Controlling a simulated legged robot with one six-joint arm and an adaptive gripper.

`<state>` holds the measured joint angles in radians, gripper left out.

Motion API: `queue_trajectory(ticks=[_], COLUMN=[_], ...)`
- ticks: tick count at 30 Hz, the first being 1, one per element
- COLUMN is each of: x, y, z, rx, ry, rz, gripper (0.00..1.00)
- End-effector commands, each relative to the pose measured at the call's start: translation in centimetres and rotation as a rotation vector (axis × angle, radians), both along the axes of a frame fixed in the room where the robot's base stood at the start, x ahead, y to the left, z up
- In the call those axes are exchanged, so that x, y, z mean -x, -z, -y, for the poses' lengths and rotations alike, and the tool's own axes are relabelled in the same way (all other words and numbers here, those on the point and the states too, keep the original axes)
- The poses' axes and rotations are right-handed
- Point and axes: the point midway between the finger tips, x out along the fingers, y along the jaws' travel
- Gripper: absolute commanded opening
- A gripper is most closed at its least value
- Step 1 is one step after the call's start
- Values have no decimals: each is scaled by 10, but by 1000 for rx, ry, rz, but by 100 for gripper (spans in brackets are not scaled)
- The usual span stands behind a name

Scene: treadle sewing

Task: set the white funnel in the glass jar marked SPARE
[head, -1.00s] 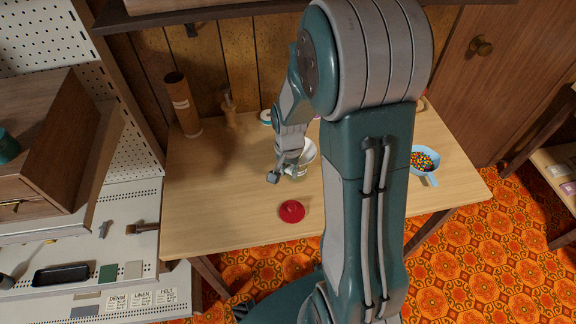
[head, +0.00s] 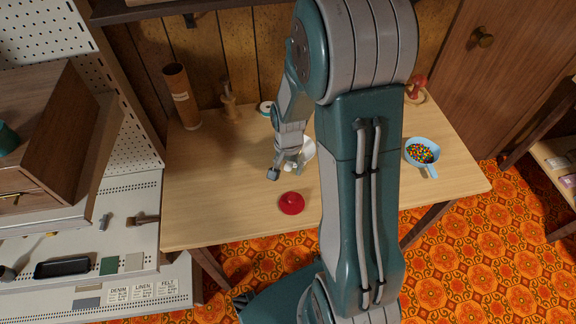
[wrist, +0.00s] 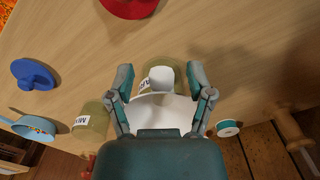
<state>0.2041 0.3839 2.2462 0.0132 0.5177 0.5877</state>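The white funnel (wrist: 163,110) shows below and between my fingers in the wrist view, partly hidden by my gripper. Its wide part shows beside the gripper in the head view (head: 308,149). A narrower white part (wrist: 161,79) lies between the fingertips, with gaps on both sides. My gripper (wrist: 160,80) is spread open; I see no clear contact with the funnel. A tan glass jar (wrist: 174,64) stands close behind the white part, its label mostly covered. Another tan jar (wrist: 91,120) stands to its left with a label starting "MI". I cannot read SPARE on either.
A red lid (head: 291,203) lies near the front of the table (head: 225,215). A blue lid (wrist: 35,75) lies farther left in the wrist view. A blue pan of colored beads (head: 422,152) is at the right. A brown tube (head: 182,97) stands at the back left.

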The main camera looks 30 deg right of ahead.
Motion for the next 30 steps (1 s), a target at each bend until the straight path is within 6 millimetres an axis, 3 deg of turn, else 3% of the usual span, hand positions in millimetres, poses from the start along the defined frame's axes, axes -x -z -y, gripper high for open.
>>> queue_trajectory(ticks=[9, 24, 30], x=[-1, -2, -2], y=[-8, -102, -118], z=[0, 1, 1], rx=[1, 1, 1], ry=[0, 0, 0], rz=[4, 4, -1], gripper=[69, 69, 69])
